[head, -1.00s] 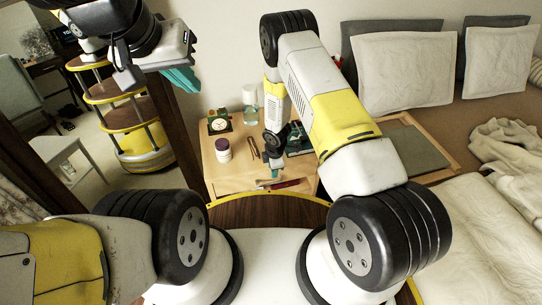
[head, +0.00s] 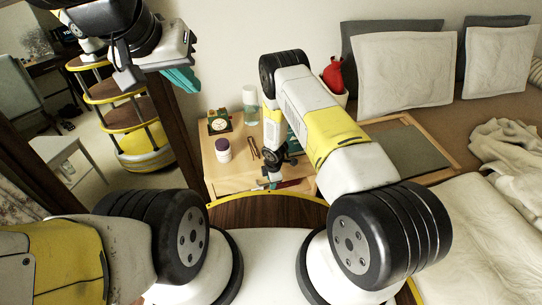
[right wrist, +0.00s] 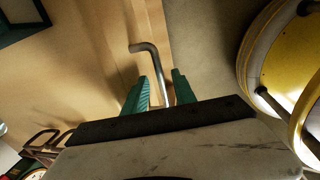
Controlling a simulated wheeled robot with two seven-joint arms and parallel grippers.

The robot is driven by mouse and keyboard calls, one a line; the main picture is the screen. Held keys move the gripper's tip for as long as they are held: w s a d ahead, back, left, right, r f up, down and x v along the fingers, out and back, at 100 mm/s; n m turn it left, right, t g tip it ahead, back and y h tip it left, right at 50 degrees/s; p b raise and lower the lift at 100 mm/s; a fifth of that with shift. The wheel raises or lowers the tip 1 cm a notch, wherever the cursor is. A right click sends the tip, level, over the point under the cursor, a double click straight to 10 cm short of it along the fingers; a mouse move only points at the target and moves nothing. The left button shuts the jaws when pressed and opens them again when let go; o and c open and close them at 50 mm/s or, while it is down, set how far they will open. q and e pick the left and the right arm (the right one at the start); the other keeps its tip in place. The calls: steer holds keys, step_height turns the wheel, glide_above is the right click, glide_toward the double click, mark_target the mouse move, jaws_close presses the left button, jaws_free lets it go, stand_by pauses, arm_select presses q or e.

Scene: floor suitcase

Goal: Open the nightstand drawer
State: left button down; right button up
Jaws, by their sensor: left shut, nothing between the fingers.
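The light wood nightstand (head: 228,183) stands in front of me in the head view. Its front is mostly out of sight there, so I cannot tell how the drawer sits. In the right wrist view a bent grey metal handle (right wrist: 152,54) stands out from the wooden front (right wrist: 152,20). My right gripper (right wrist: 162,88) has its teal fingers apart, one on each side of the handle, with visible gaps. In the head view the right gripper (head: 274,178) is small and partly hidden, at the nightstand's front edge. My left gripper (head: 183,79) is shut and empty, high at the upper left.
On the nightstand are a purple-lidded jar (head: 223,151), a clear bottle (head: 250,108), a green boxed item (head: 219,122), glasses (head: 254,147) and a red item (head: 292,184). A bed (head: 480,215) is on the right. A dark wooden post (head: 175,125) stands left of the nightstand.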

jaws_close()
stand_by(1.3)
